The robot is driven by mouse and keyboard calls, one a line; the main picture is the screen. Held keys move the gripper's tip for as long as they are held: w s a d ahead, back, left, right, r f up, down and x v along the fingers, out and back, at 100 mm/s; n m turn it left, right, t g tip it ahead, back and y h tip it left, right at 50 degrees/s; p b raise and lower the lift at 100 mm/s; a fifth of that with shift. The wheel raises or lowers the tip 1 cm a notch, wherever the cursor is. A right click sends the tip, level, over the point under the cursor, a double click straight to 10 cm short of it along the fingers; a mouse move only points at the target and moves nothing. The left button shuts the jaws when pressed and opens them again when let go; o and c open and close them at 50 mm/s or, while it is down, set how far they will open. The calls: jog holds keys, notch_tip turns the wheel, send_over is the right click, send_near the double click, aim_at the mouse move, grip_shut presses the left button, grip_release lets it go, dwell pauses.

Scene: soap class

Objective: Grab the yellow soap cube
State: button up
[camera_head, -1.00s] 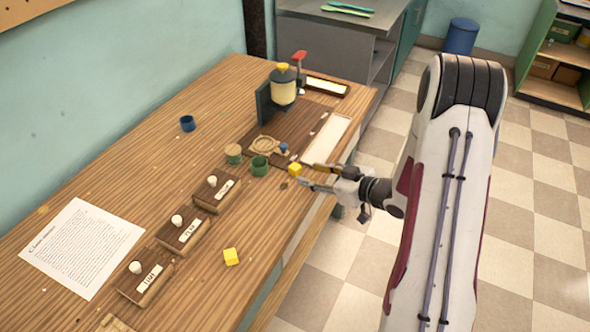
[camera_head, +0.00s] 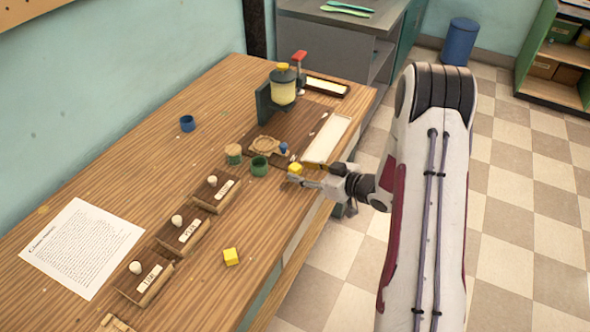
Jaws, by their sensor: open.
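One small yellow soap cube (camera_head: 295,168) is at the fingertips of my gripper (camera_head: 299,173), near the right side of the wooden table. My gripper is open, with its fingers reaching left from the table's right edge. I cannot tell whether the fingers touch this cube or whether it rests on the table.
Small wooden blocks with white knobs and labels (camera_head: 183,232) stand in a row on the table. A paper sheet (camera_head: 82,247) lies at left. Bare wood surrounds the nearer cube.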

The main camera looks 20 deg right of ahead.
jog(key=shift+x, duration=1.15)
jog(key=c, duration=1)
